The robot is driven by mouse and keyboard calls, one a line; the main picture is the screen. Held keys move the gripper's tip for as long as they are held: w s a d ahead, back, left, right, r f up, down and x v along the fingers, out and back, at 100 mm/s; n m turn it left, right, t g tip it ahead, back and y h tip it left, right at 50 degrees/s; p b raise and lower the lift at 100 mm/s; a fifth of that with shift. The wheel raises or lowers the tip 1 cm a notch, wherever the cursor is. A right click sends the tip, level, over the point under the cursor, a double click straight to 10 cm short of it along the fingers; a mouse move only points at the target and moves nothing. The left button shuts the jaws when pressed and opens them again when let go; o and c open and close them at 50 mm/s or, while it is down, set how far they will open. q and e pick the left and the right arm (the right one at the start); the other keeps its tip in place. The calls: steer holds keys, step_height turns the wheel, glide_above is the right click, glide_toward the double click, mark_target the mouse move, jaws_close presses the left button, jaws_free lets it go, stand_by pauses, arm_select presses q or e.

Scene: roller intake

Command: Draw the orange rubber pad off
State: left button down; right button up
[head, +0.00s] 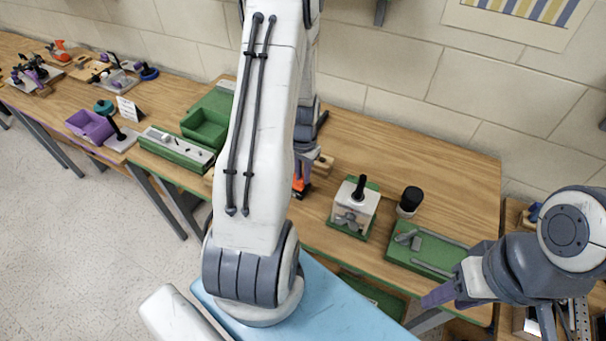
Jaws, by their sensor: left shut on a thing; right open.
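An orange piece (300,186), which looks like the orange rubber pad, shows in the head view just right of my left arm, with a dark part at its lower end. My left gripper (302,172) is at this piece and is shut on it; the arm hides most of the fingers and the piece's left side. Whether it touches the bench cannot be told. My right gripper (437,296) is open and empty, low at the right in front of the bench edge.
On the wooden bench (430,165) stand a white block fixture with a black handle (354,208), a black-capped cylinder (409,200) and a green tray (428,253). Green bins (205,128) and a purple bin (90,126) stand left. The bench's back right is clear.

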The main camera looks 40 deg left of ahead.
arm_select(q)
steer(key=shift+r, duration=0.45)
steer(key=shift+r+p, duration=0.1)
steer(key=shift+p, duration=0.2)
steer(key=shift+r+p, duration=1.65)
steer(key=shift+r, duration=0.3)
steer(key=shift+f, duration=0.1)
